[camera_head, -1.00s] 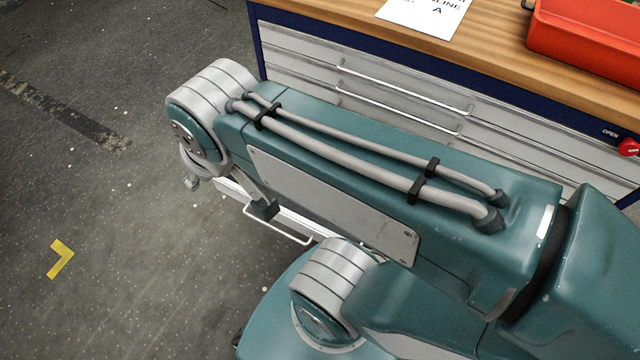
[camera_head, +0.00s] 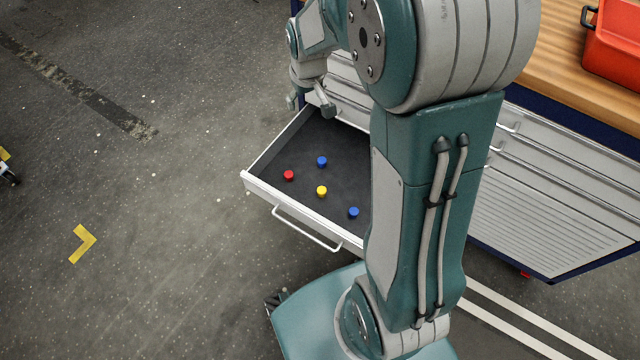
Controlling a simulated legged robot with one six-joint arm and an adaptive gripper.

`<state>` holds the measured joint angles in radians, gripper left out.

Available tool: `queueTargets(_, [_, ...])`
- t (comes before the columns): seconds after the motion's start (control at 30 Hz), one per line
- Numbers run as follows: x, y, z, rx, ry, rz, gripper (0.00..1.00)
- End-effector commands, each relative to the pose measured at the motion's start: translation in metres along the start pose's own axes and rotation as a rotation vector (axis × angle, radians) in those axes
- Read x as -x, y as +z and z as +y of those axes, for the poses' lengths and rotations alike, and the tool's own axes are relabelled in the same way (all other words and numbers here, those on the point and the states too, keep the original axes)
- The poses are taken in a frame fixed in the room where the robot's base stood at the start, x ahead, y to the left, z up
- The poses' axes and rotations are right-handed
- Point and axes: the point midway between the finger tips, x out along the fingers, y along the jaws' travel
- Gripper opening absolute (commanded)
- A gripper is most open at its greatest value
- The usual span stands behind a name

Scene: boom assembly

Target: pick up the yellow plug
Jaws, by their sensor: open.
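The yellow plug (camera_head: 321,191) stands on the dark floor of an open drawer (camera_head: 262,190), near its middle. A red plug (camera_head: 289,175) is to its left, one blue plug (camera_head: 322,161) is behind it, and another blue plug (camera_head: 353,212) is in front to its right. My gripper (camera_head: 309,104) is open and empty, above the drawer's back left corner and apart from the yellow plug. My arm hides the right part of the drawer.
The drawer sticks out of a cabinet with more grey drawers (camera_head: 545,185) to the right. A red toolbox (camera_head: 612,45) stands on the wooden worktop (camera_head: 560,75).

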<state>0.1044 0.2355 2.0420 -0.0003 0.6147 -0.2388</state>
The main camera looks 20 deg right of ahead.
Motion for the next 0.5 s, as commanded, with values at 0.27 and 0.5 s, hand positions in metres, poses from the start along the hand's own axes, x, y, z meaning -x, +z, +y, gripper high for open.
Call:
queueTargets(0.27, [-0.117,-0.013,0.021,0.041,-0.017,-0.085,0.86])
queueTargets(0.5, [-0.224,0.002,0.034,0.077,-0.037,-0.15,0.86])
